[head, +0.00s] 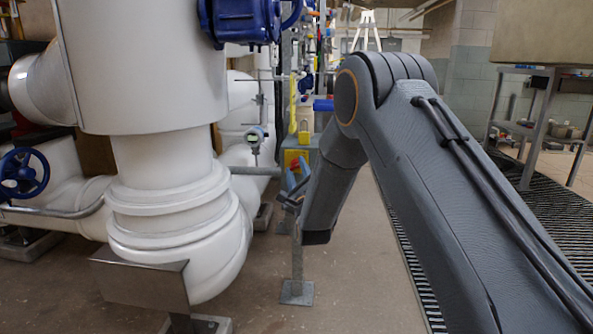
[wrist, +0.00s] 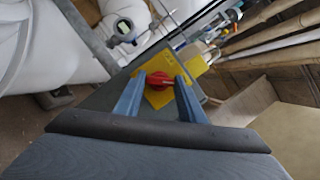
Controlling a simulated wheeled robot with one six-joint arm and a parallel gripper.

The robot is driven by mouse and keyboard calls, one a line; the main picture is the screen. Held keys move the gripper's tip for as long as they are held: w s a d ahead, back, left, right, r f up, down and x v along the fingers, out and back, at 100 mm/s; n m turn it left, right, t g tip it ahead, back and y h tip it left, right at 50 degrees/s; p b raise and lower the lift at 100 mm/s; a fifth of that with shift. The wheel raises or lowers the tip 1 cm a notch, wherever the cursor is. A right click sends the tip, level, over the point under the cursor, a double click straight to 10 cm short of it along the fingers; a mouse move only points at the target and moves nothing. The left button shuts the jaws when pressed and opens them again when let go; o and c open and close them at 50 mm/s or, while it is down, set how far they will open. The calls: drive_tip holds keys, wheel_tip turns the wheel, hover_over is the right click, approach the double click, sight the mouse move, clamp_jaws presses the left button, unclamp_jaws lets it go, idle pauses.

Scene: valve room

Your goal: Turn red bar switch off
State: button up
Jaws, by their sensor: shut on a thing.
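The red bar switch (wrist: 160,78) sits on a yellow plate (wrist: 158,97) on the face of a grey box (wrist: 103,97). In the wrist view the two blue fingers of my gripper (wrist: 158,82) stand on either side of the switch, shut on it. The bar lies roughly across the gap between the fingertips. In the head view my gripper (head: 293,186) is at the front of the yellow plate (head: 293,157). My arm covers part of the box there, and I cannot make out the switch in that view.
A thick white pipe (head: 170,205) stands close on the left, with a metal plate (head: 145,283) low before it. The box's post has a floor foot (head: 297,293). A blue handwheel (head: 24,173) is far left. A metal table (head: 540,105) stands right.

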drive_tip(key=n+p, duration=0.1)
drive_tip(key=n+g+p, duration=0.1)
drive_tip(key=n+p, duration=0.1)
drive_tip(key=n+y+p, duration=0.1)
drive_tip(key=n, duration=0.1)
drive_tip(key=shift+d+r+g+p, duration=0.15)
drive_tip(key=shift+r+g+p, duration=0.15)
drive_tip(key=shift+p, duration=0.1)
drive_tip(key=n+g+p, duration=0.2)
drive_tip(key=n+p, duration=0.2)
drive_tip(key=shift+s+r+n, duration=0.1)
drive_tip(key=shift+n, duration=0.3)
drive_tip(key=n+g+h+p, duration=0.1)
drive_tip(key=n+p, duration=0.2)
drive_tip(key=shift+r+n+p, duration=0.1)
drive_tip(key=shift+n+p, duration=0.25)
drive_tip(key=shift+n, duration=0.05)
drive_tip(key=shift+n+g+h+p, duration=0.6)
drive_tip(key=shift+n+h+p, duration=0.2)
drive_tip(key=shift+n+p, duration=0.55)
drive_tip(key=shift+n, duration=0.25)
drive_tip(key=o, duration=1)
drive_tip(key=shift+o, duration=0.2)
